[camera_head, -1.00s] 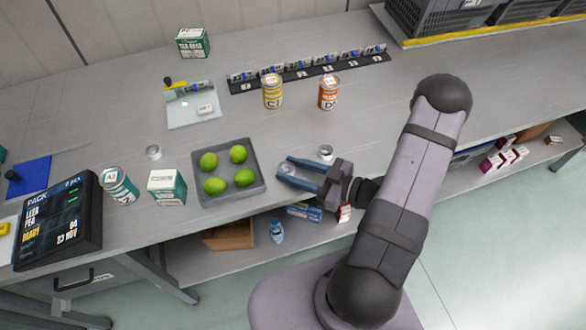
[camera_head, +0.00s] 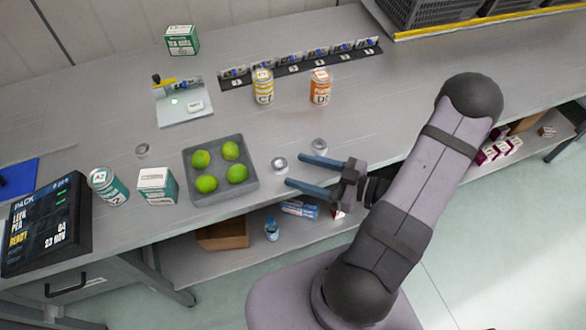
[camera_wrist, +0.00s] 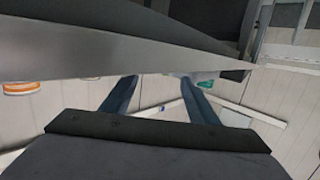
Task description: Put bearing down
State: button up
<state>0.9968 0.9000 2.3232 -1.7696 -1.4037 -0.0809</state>
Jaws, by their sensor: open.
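A small silver bearing (camera_head: 279,164) lies on the grey bench just right of the grey tray (camera_head: 222,197). My gripper (camera_head: 294,169) is open and empty, with its blue fingers spread apart. The bearing is just beyond and to the left of the fingertips, clear of them. A second silver ring (camera_head: 319,145) lies just above the upper finger, and a third (camera_head: 142,149) lies left of the tray. In the wrist view my gripper (camera_wrist: 158,77) shows two separated fingers, and I cannot make out a bearing there.
The tray holds several green limes. A white-and-green box (camera_head: 157,185), a teal can (camera_head: 108,187) and a dark display (camera_head: 48,222) stand to its left. A yellow can (camera_head: 263,87) and an orange can (camera_head: 320,87) stand behind. The bench between is clear.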

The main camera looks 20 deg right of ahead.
jog(key=shift+o, duration=0.5)
jog(key=shift+v, duration=1.2)
jog(key=shift+a, duration=0.2)
